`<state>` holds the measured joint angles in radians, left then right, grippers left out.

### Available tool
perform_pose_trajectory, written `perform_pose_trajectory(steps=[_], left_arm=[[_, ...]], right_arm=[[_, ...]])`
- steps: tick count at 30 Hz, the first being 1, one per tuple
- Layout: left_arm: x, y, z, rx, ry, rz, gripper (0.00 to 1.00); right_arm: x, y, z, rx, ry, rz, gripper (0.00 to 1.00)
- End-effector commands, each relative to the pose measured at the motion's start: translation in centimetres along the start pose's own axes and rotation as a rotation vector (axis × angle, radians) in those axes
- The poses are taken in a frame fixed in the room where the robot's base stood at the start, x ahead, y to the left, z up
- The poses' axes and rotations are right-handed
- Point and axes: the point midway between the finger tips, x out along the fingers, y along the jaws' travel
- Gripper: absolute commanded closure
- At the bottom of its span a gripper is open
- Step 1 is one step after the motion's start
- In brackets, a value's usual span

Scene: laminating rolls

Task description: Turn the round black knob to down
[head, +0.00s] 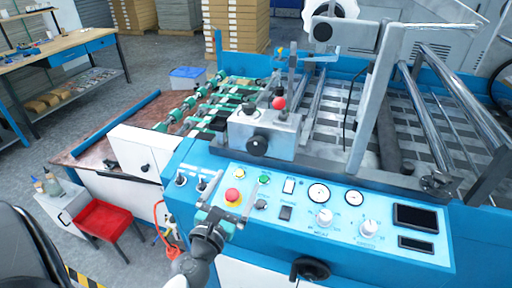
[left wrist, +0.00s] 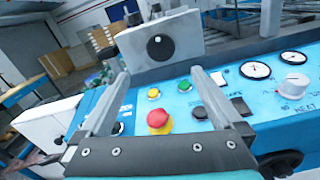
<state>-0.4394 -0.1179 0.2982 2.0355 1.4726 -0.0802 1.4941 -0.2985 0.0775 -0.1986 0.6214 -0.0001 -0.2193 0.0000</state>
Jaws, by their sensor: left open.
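Several black knobs show. A small round black knob (head: 262,204) sits on the blue control panel (head: 330,244), right of the red emergency button (head: 233,196); in the left wrist view it (left wrist: 200,112) is partly behind the right finger. A larger round black knob (head: 257,144) is on the front of the grey housing (head: 285,128); in the left wrist view it (left wrist: 160,46) shows above the fingertips. I cannot tell which is meant. My left gripper (head: 231,190) is open and empty over the panel, its fingers either side of the red button. My right gripper is not in view.
A green button (head: 264,180), two dials, two white knobs (head: 324,217) and dark displays (head: 415,217) sit on the panel. A black handwheel (head: 310,268) is at its front. The grey housing and metal rollers rise behind the panel.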

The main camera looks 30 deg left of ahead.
Motion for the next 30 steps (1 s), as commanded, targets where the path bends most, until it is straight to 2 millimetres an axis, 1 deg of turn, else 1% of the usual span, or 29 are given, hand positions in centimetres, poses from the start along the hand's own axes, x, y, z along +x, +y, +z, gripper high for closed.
perform_pose_trajectory(steps=[5,16,24,30], left_arm=[[1.8,0.0,0.2,0.001,-0.001,-0.001,0.00],[7.7,0.0,0.2,0.005,-0.002,-0.003,0.00],[12.0,-0.1,0.0,0.006,-0.001,-0.003,0.00],[14.1,-0.1,-0.1,0.007,0.000,-0.004,0.00]], right_arm=[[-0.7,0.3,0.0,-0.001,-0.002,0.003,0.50],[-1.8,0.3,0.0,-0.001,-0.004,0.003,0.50],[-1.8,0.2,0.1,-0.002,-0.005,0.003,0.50],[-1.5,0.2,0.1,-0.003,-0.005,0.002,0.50]])
